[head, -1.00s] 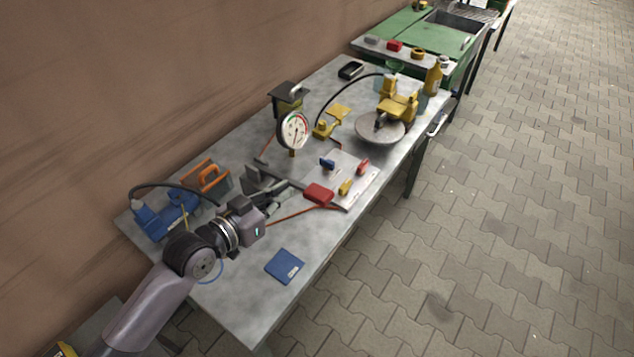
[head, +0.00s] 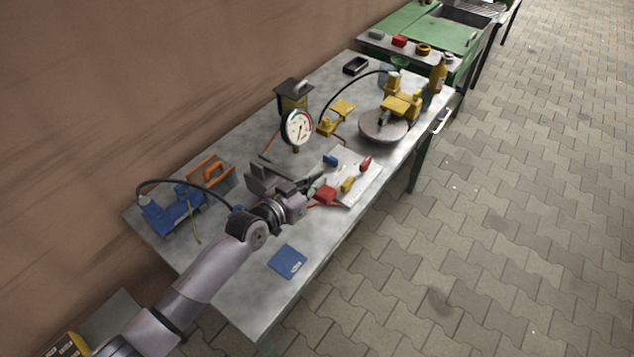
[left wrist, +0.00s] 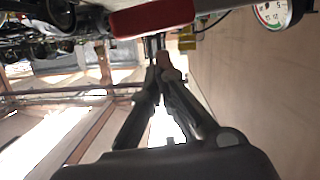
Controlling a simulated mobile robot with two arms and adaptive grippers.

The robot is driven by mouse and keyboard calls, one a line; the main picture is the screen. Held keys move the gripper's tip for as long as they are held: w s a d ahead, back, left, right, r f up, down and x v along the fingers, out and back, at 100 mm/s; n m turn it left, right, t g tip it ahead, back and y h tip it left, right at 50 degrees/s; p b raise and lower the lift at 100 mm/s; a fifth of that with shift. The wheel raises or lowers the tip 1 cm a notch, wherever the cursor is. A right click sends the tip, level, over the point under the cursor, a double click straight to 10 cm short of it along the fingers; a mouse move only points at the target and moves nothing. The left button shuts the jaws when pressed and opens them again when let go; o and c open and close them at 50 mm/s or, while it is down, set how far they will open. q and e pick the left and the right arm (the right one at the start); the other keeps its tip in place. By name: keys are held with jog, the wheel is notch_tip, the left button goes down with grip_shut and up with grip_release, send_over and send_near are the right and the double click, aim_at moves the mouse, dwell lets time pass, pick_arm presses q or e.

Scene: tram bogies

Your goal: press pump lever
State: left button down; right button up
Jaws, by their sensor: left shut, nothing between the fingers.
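The pump lever appears to be the grey bar with a red grip (head: 326,196) near the middle of the table; the arm hides much of the bar. The grey pump body (head: 268,178) is behind my wrist, below the dial gauge (head: 298,127). My left gripper (head: 318,184) is shut and empty, close beside the red grip. In the left wrist view the red grip (left wrist: 150,18) lies across the top, above the closed fingertips (left wrist: 160,66). Whether they touch cannot be told. My right gripper is not in view.
A light plate with small blue, yellow and red parts (head: 366,184) lies just beyond the gripper. A blue vise-like tool (head: 178,210) and an orange-handled item (head: 212,172) stand left. A blue pad (head: 288,262) lies in front. A yellow machine with a round disc (head: 384,126) stands at the back right.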

pick_arm(q)
jog(key=shift+s+f, duration=0.1)
jog(key=shift+f, duration=0.55)
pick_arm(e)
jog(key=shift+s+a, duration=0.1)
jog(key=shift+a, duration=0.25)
